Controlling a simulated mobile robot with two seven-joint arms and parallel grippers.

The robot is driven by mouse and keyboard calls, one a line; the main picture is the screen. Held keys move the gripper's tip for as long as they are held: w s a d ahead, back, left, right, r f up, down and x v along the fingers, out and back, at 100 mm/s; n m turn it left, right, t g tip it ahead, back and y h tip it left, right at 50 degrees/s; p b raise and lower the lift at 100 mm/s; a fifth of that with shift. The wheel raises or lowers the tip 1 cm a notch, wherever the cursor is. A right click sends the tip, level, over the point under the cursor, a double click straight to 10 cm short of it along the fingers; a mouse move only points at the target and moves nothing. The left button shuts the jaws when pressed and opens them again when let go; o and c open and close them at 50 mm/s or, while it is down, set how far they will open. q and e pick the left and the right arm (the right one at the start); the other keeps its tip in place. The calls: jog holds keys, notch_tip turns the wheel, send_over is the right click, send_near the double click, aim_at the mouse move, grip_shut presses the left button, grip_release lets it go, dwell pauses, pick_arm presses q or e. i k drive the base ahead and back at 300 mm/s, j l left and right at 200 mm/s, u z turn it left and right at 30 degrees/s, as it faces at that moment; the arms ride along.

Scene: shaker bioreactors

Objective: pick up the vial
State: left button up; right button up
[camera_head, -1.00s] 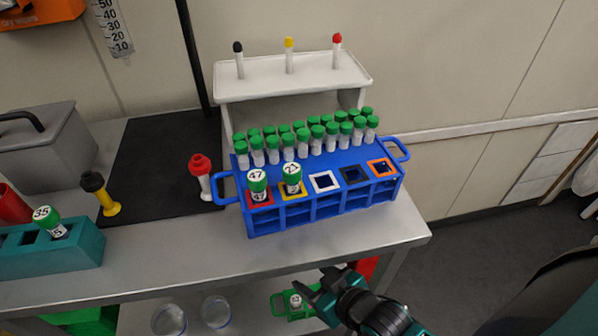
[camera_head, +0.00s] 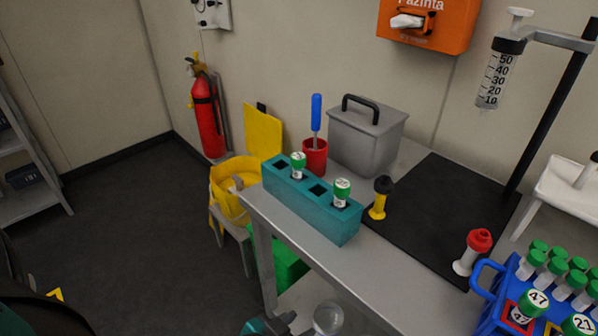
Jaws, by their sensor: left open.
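Several green-capped vials show. One vial (camera_head: 298,166) stands in the far left part of the teal rack (camera_head: 333,226), and another vial (camera_head: 341,193) stands near its right end. At the lower right, vials marked 47 (camera_head: 534,304) and 21 (camera_head: 578,325) stand in the blue rack (camera_head: 487,290), with more green-capped tubes behind them. My left gripper (camera_head: 268,325) is only partly in view at the bottom edge, below and in front of the table. It is open, and I see no vial in it. My right gripper is not in view.
The black mat (camera_head: 440,215) holds a yellow stand (camera_head: 378,200) and a red-topped one (camera_head: 471,254). A grey box (camera_head: 365,140) and red cup (camera_head: 314,157) stand behind the teal rack. A yellow bucket (camera_head: 232,190) is left of the table. Open floor lies left.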

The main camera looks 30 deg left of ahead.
aim_at(298, 159)
jog(key=k, duration=0.35)
jog(key=j, duration=1.55)
